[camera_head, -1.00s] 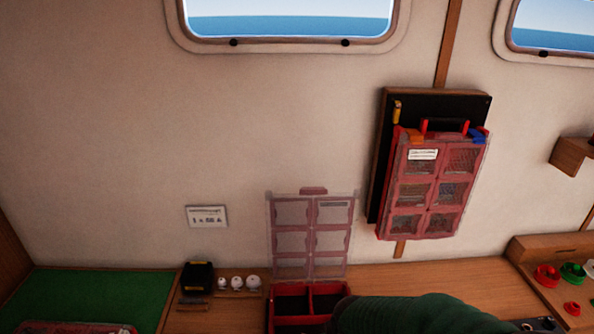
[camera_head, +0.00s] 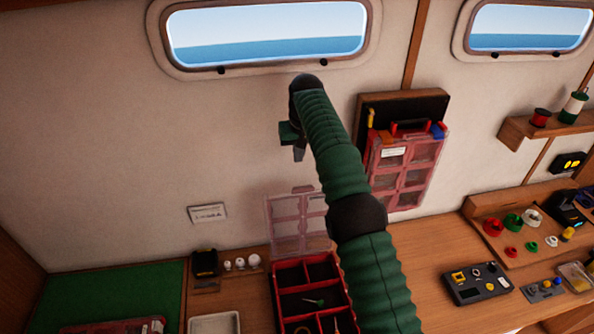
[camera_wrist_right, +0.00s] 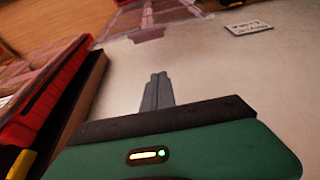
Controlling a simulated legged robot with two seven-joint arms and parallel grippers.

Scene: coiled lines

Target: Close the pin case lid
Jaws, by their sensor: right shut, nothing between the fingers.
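The pin case (camera_head: 312,298) is a red box with divided compartments on the wooden counter; a green-headed item lies in one. Its clear, red-ribbed lid (camera_head: 284,228) stands open, upright near the wall. My right arm rises in front of the case and covers part of its right side and of the lid. My right gripper (camera_head: 299,154) is above the lid, near the wall, apart from it and shut with nothing held. In the right wrist view the shut fingers (camera_wrist_right: 157,90) point toward the lid's tab (camera_wrist_right: 147,34). My left gripper is not in view.
A similar red case (camera_head: 402,176) hangs on a black wall panel to the right, close to my forearm. A white tray (camera_head: 214,323), a green mat (camera_head: 110,295) and small white knobs (camera_head: 240,264) are left of the case. Tools (camera_head: 477,283) lie right.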

